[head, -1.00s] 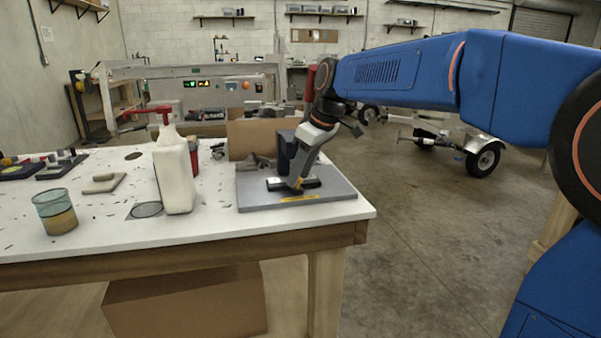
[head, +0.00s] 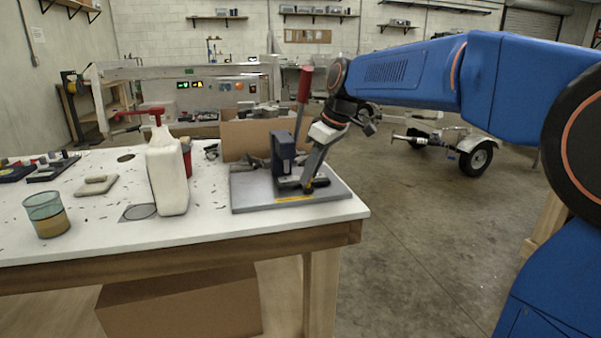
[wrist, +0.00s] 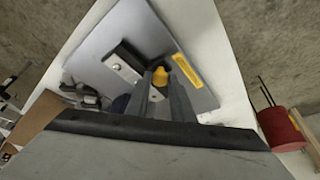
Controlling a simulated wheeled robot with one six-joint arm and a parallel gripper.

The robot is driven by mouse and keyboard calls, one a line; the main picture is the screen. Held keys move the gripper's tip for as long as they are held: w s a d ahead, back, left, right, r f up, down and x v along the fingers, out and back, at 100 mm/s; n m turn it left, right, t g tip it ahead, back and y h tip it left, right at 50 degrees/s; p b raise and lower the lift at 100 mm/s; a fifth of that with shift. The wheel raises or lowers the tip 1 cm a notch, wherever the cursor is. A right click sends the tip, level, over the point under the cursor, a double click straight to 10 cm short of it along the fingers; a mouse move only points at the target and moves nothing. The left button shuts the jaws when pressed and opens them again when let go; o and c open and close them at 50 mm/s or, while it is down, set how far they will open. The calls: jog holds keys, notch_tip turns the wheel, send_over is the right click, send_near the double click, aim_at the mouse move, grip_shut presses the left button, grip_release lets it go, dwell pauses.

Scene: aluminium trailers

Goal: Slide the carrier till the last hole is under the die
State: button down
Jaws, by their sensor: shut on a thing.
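The small press has a dark blue body (head: 283,155) and a raised red lever (head: 304,85), and stands on a grey base plate (head: 250,198). The carrier shows in the wrist view as a dark bar with a silver strip (wrist: 125,67) with small holes. My gripper (head: 308,184) is low over the plate, right of the press body. In the wrist view, my gripper (wrist: 160,84) is shut on a yellow knob (wrist: 162,75) beside the silver strip. The die and the hole under it are hidden, so I cannot tell their alignment.
A cardboard box (head: 240,138) stands behind the press. A white pump bottle (head: 166,175) and a cup of amber liquid (head: 46,216) stand to the left. The table's front right corner (head: 366,213) is close to the plate. A trailer (head: 470,150) stands beyond.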

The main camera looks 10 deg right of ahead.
jog(key=shift+d, duration=0.25)
jog(key=c, duration=1.5)
grip_release()
jog(key=shift+c, duration=0.2)
jog(key=v, duration=1.7)
jog(key=shift+r, duration=0.15)
jog(key=shift+s+d, duration=0.1)
jog(key=shift+s, duration=0.05)
jog(key=s+d+f+m+h, duration=0.1)
jog(key=s+d+f+m, duration=0.1)
jog(key=s+f, duration=0.7)
jog(key=s+d+f+m+t+h, duration=0.1)
jog(key=s+d+f+m, duration=0.2)
jog(key=s+f, duration=0.7)
jog(key=s+d+f+m+t+h, duration=0.1)
jog(key=s+f+m, duration=0.4)
jog(key=s+f, duration=0.5)
notch_tip(320, 180, down, 4)
jog(key=shift+d, duration=0.9)
